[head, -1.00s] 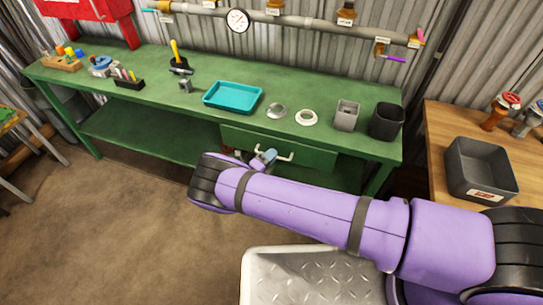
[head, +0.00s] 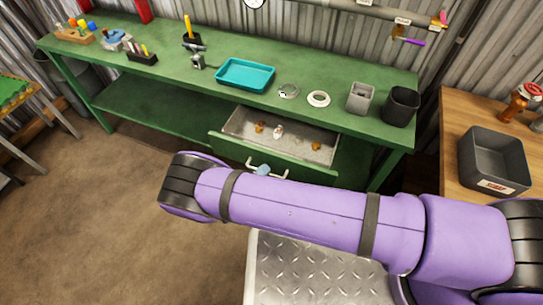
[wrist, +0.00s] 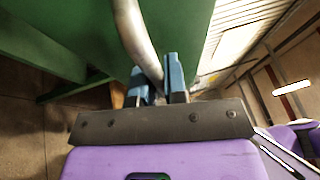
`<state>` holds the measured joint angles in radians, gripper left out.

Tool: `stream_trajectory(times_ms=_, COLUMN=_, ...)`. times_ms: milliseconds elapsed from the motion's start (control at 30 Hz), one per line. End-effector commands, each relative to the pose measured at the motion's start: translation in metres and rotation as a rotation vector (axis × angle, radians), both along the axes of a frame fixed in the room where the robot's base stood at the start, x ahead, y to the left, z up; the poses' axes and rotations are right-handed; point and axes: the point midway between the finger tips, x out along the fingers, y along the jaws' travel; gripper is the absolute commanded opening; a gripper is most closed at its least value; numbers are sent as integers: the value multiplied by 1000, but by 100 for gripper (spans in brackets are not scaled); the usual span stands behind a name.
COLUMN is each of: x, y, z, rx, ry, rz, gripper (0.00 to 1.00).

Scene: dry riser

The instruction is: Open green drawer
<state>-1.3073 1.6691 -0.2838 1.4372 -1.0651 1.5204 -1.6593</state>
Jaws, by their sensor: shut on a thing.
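The green drawer (head: 228,147) under the green workbench is pulled partly out. Its grey inside (head: 301,139) shows a small whitish item (head: 278,131) and a few orange-brown bits (head: 316,146). A pale bar handle (head: 282,170) is on its front. My gripper (head: 263,170), with blue fingers, is at the handle, mostly hidden by my purple arm in the head view. In the wrist view my gripper (wrist: 159,83) is shut on the handle (wrist: 137,40), which passes between the two fingers.
On the green bench (head: 330,118) stand a teal tray (head: 245,75), a tape roll (head: 318,99), a grey cup (head: 360,97) and a black bin (head: 401,106). A wooden table (head: 460,110) with a dark grey box (head: 493,160) stands at right.

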Motion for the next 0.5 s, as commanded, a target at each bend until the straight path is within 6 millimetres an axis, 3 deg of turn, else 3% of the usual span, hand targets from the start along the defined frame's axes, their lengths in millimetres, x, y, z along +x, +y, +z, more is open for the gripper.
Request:
stream_trajectory(times_ms=200, x=-37, y=13, z=-1, rx=1, ry=3, rz=1, gripper=0)
stream_trajectory(times_ms=500, x=-58, y=21, z=-1, rx=2, ry=1, rz=-1, gripper=0)
